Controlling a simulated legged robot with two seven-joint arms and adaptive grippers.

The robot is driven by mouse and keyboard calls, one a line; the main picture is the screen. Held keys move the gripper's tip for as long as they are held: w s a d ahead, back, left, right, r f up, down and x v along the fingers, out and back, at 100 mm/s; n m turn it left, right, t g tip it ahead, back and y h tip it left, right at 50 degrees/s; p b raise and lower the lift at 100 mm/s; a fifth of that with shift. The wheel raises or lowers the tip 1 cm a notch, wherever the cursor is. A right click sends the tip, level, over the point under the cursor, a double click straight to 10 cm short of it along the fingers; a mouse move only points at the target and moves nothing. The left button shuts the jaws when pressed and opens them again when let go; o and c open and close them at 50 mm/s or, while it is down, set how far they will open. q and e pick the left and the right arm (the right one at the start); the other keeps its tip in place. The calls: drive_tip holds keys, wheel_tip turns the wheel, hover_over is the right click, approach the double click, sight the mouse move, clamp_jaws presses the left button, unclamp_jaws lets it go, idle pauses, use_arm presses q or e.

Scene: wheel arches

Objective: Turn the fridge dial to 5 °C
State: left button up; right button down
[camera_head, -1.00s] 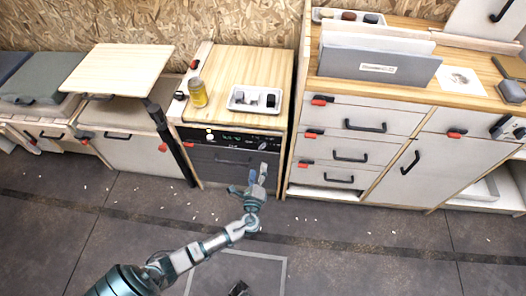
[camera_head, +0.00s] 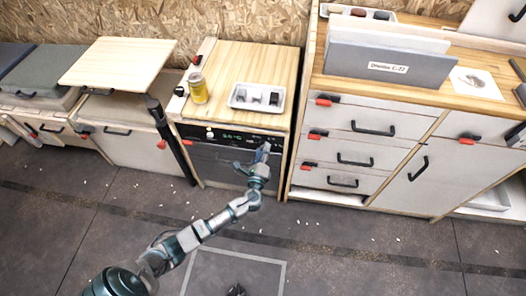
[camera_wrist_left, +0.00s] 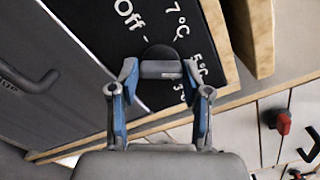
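The fridge (camera_head: 222,165) stands under a wooden counter, with a black control panel (camera_head: 200,132) and a green display along its top. In the left wrist view the dial (camera_wrist_left: 160,68) is a dark round knob with a grey grip bar. The panel around it reads Off, 7 °C, 5 °C and 3 °C; the dial's pointer is not clear. My left gripper (camera_head: 264,150) is at the panel's right end. In the wrist view its open fingers (camera_wrist_left: 160,76) stand at both ends of the bar; I cannot tell whether they touch it.
On the counter are a yellow can (camera_head: 198,88) and a white tray (camera_head: 256,97) with small dark items. A drawer cabinet (camera_head: 345,130) with red latches stands close on the right. A black post (camera_head: 171,138) leans at the fridge's left. The floor in front is mostly clear.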

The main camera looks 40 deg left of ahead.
use_arm(q)
drive_tip(key=c, duration=0.4)
drive_tip(key=shift+f+n, duration=0.1)
drive_tip(key=shift+n, duration=0.2)
drive_tip(key=o, duration=1.1)
drive_tip(key=v, duration=1.2)
drive_tip(key=shift+f, duration=0.15)
